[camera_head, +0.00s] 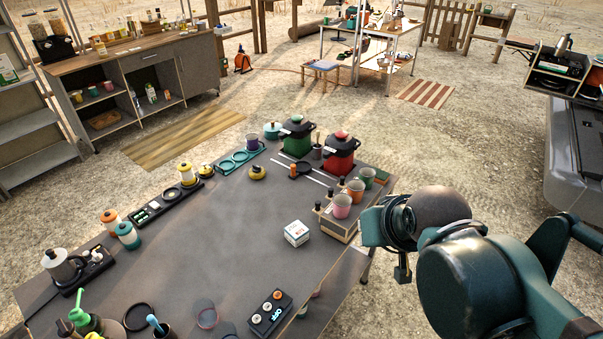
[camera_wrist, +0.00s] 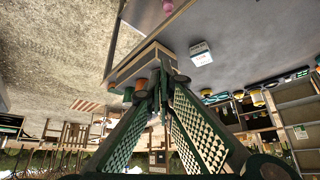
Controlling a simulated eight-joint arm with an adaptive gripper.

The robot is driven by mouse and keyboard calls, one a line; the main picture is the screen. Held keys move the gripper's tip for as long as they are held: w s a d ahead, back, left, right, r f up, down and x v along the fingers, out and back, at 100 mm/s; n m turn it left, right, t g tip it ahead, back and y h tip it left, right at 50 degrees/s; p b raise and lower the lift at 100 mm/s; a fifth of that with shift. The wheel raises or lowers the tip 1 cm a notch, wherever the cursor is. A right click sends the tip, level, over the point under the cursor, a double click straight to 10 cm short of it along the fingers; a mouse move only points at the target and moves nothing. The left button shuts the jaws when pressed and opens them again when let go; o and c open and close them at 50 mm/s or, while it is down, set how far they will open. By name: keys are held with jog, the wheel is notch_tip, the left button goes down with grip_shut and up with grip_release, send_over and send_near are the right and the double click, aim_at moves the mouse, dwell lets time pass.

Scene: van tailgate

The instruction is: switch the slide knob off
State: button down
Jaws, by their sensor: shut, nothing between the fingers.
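In the head view my arm is at the right, past the table's edge, away from the rails. I cannot make out the knob in the wrist view.
A wooden box with cups (camera_head: 340,230) stands on the table between my arm and the rails. A white carton (camera_head: 297,232) lies nearby. The red pot (camera_head: 340,152) and green pot (camera_head: 296,138) stand behind the rails. The table's middle (camera_head: 215,240) is clear.

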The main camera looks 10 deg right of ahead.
jog(key=w+m+p, duration=0.1)
jog(key=w+m, duration=0.3)
jog(key=w, duration=0.2)
jog(key=w+a+m+y+p, duration=0.1)
jog(key=w+m, duration=0.4)
jog(key=w, duration=0.2)
jog(key=w+a+m+y, duration=0.1)
jog(key=w+m, duration=0.4)
jog(key=w, duration=0.1)
jog(key=shift+w+a+f+p, duration=0.25)
jog(key=shift+w+p, duration=0.15)
jog(key=w+f+m+y+p, duration=0.1)
jog(key=w+f+m, duration=0.4)
jog(key=w+m, duration=0.2)
jog(key=w+f+m+y+p, duration=0.1)
jog(key=w+f+m+y, duration=0.1)
jog(key=w+f+m, duration=0.3)
jog(key=shift+w+d+f+m+p, duration=0.15)
jog(key=shift+w+f+m+p, duration=0.2)
jog(key=shift+w+m, duration=1.4)
jog(key=shift+w+f+n, duration=0.15)
jog(key=shift+w+n, duration=0.5)
jog(key=shift+w, duration=0.05)
